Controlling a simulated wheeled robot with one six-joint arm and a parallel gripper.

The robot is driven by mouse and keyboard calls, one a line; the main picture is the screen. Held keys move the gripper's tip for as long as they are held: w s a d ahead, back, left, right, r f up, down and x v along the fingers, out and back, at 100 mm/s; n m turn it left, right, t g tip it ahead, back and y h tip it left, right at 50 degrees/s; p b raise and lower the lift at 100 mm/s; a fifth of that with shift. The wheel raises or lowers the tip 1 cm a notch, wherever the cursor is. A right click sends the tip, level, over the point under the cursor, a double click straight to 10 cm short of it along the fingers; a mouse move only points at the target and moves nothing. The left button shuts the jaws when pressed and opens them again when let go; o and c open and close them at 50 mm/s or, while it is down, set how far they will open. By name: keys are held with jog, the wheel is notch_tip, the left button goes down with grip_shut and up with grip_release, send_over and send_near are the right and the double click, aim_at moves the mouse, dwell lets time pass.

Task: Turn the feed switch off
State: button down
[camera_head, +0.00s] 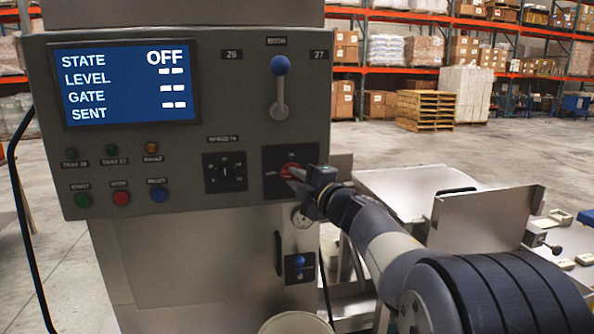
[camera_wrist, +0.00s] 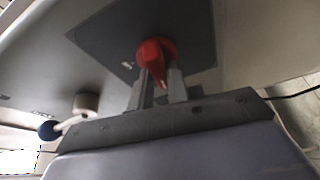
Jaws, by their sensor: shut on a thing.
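The feed switch is a red rotary knob (camera_head: 290,171) on a dark square plate (camera_head: 276,160) at the lower right of the grey control panel. In the wrist view the red knob (camera_wrist: 155,62) sits between the fingertips, its pointer aimed down toward my gripper. My gripper (camera_head: 300,176) reaches in from the right and is shut on the knob; its two fingers (camera_wrist: 158,86) also show in the wrist view. The screen (camera_head: 125,83) reads STATE OFF, with dashes beside LEVEL, GATE and SENT. My gripper hides part of the knob and its plate markings.
A blue-ball lever (camera_head: 280,85) stands above the switch. A black dial (camera_head: 225,172) and several buttons and lamps (camera_head: 119,198) lie to its left. A small blue-knobbed lever (camera_head: 299,265) is below. Metal trays (camera_head: 480,220) stand at right; a pale bucket (camera_head: 296,323) is below.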

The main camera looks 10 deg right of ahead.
jog(key=shift+r+n+p, duration=0.1)
jog(key=shift+n+p, duration=0.35)
jog(key=shift+n, duration=0.15)
jog(key=shift+n+g, duration=0.3)
jog(key=c, duration=1.4)
grip_release()
jog(key=shift+o, duration=0.2)
jog(key=v, duration=1)
jog(key=shift+s+b, duration=0.4)
jog(key=shift+b, duration=0.05)
jog(key=shift+w, duration=0.1)
